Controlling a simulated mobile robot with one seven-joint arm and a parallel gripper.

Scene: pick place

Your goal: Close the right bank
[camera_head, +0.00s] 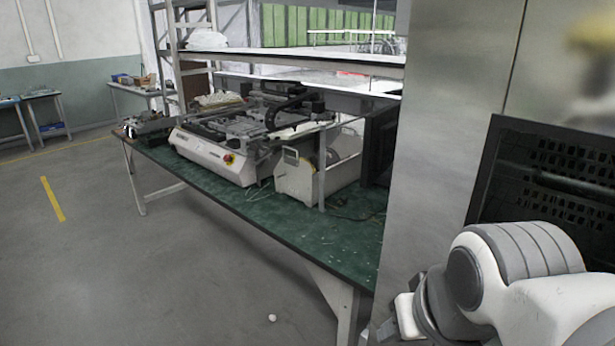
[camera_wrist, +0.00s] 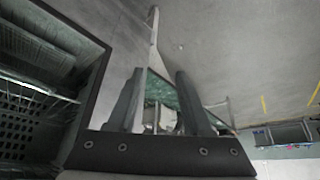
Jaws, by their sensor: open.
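A black-framed, box-like unit (camera_head: 555,165) with a perforated dark inside stands at the right edge in the head view. It may be the right bank, but I cannot tell for sure. The wrist view shows a similar dark frame (camera_wrist: 88,90) at the left, with its inside and a perforated panel open to view. My gripper (camera_wrist: 160,75) has its two dark fingers apart with nothing held between them. It is beside the frame, to its right in the wrist view, and seems not to touch it. In the head view my arm covers part of the unit's lower side.
A tall grey metal panel (camera_head: 445,130) stands left of the black unit. A green-topped workbench (camera_head: 255,215) with machines (camera_head: 215,155) stands beyond it, and its leg shows near my arm. The grey floor (camera_head: 130,280) at the left is mostly clear.

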